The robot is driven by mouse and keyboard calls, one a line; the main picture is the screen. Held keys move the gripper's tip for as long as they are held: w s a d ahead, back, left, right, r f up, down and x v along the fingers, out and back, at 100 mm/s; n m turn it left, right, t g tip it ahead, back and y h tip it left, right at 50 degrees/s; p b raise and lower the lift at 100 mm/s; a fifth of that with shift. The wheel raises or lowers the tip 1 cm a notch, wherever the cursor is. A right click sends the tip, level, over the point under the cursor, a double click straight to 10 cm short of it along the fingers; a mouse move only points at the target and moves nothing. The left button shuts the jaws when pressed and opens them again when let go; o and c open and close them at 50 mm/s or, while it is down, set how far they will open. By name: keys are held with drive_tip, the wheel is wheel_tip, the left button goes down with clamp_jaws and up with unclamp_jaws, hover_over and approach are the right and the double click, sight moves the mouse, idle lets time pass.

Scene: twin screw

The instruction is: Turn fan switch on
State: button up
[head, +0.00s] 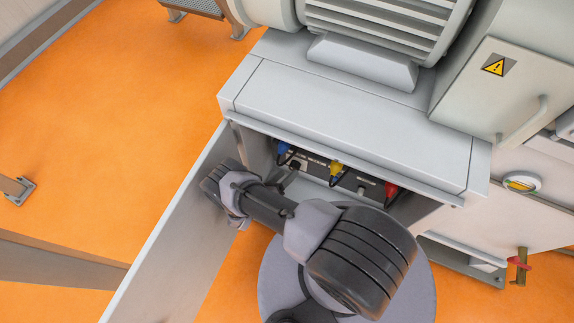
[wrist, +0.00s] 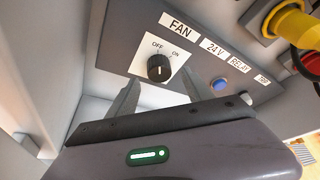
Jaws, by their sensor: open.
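The fan switch (wrist: 159,67) is a black rotary knob on a white plate marked OFF and ON, below a FAN label on a dark panel. A short light mark shows on the knob; I cannot tell which label it points to. My gripper (wrist: 159,80) is open in the wrist view, with one grey finger on each side of the knob. The fingers look close to the panel; I cannot tell whether they touch the knob. In the head view my arm reaches into the open cabinet, and the fingertips are hard to make out.
To the right of the switch are a blue button (wrist: 220,84), more labels and a yellow plug (wrist: 296,27). In the head view blue, yellow and red (head: 391,189) plugs line the panel. The open cabinet door (head: 175,235) stands left of my arm; the cabinet top (head: 345,125) overhangs the opening.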

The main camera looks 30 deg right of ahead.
sight(293, 169)
drive_tip(key=x, duration=0.4)
drive_tip(key=shift+d+b, duration=0.2)
drive_tip(key=shift+b, duration=0.2)
drive_tip(key=shift+w, duration=0.15)
clamp_jaws()
drive_tip(key=m+t+y+p, duration=0.1)
drive_tip(key=m+p, duration=0.2)
drive_tip(key=shift+r+m+y, duration=0.15)
drive_tip(key=shift+m+y, duration=0.25)
drive_tip(key=shift+s+m+t+y+p, duration=0.25)
drive_tip(key=shift+m+t+y, duration=0.45)
drive_tip(key=shift+m, duration=0.5)
drive_tip(key=shift+m+t, duration=0.8)
drive_tip(key=shift+m, duration=0.1)
drive_tip(key=shift+d+y, duration=0.1)
drive_tip(key=shift+y, duration=0.2)
unclamp_jaws()
